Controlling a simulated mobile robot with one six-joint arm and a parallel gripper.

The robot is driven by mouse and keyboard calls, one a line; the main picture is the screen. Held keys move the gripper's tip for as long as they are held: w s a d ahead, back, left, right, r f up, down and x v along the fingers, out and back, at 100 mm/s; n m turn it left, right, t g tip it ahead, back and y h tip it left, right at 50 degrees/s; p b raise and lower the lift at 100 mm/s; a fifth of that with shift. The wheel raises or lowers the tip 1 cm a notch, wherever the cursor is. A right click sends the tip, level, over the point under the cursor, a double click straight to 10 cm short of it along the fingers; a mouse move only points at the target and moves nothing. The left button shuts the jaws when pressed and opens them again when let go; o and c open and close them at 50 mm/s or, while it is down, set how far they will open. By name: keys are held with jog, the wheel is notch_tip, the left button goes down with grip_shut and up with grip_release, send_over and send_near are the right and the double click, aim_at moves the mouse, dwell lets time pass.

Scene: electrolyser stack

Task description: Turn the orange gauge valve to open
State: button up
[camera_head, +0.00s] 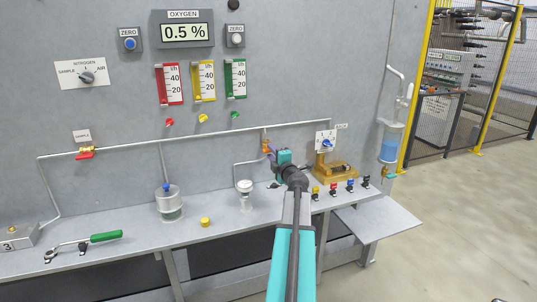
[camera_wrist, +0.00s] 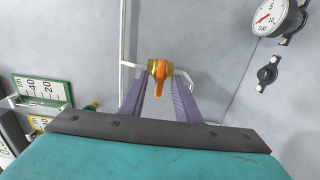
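The orange gauge valve (camera_wrist: 159,76) shows in the middle of the wrist view. It has a brass body on a thin pale pipe, and its orange handle points down toward my gripper. In the head view the valve (camera_head: 265,141) sits on the wall pipe, partly hidden by my gripper. My gripper (camera_wrist: 160,84) is open, with one purple finger on each side of the handle. Gaps show between the handle and both fingers. In the head view my gripper (camera_head: 270,150) reaches the wall at the valve. I cannot tell how deep the fingertips reach along the handle.
A white-topped fitting (camera_head: 245,187) stands on the bench (camera_head: 130,264) below the valve. A yellow block (camera_head: 335,172) is right of my gripper.

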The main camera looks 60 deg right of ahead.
grip_shut()
